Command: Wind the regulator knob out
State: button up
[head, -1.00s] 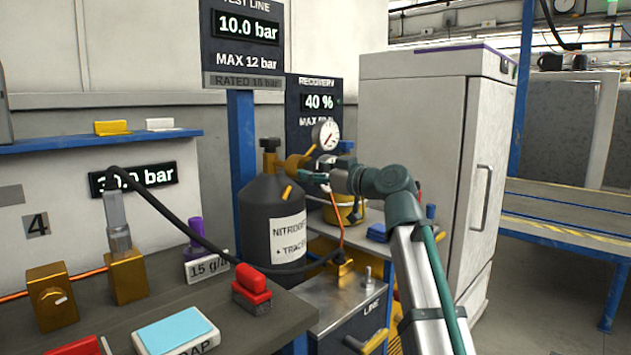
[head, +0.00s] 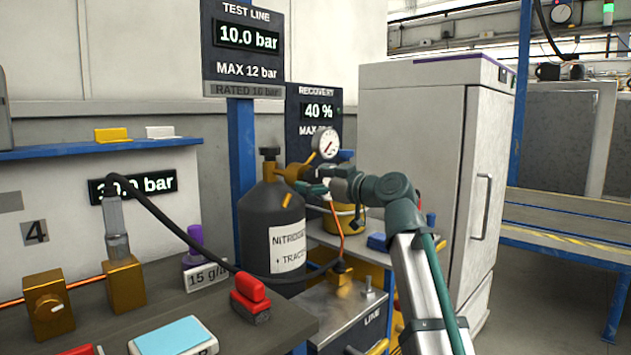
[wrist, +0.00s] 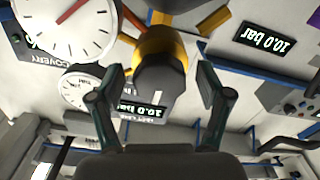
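The brass regulator (head: 297,173) sits at the neck of the dark nitrogen cylinder (head: 262,212). Its round knob (wrist: 160,80) points toward the wrist camera, with a pale mark on its end face. My gripper (head: 318,188) is at the regulator in the head view, where its fingers are small and partly hidden. In the wrist view, my gripper (wrist: 160,88) is open, with one finger on each side of the knob. A gap shows between each finger and the knob.
A white-faced gauge (head: 326,143) stands just above my gripper. A yellow container (head: 345,219) and an orange line are close below. A black hose (head: 195,243) crosses from the bench to the brass fitting (head: 342,273).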

jog(key=shift+s, duration=0.1)
jog(key=v, duration=1.2)
jog(key=shift+r, duration=0.1)
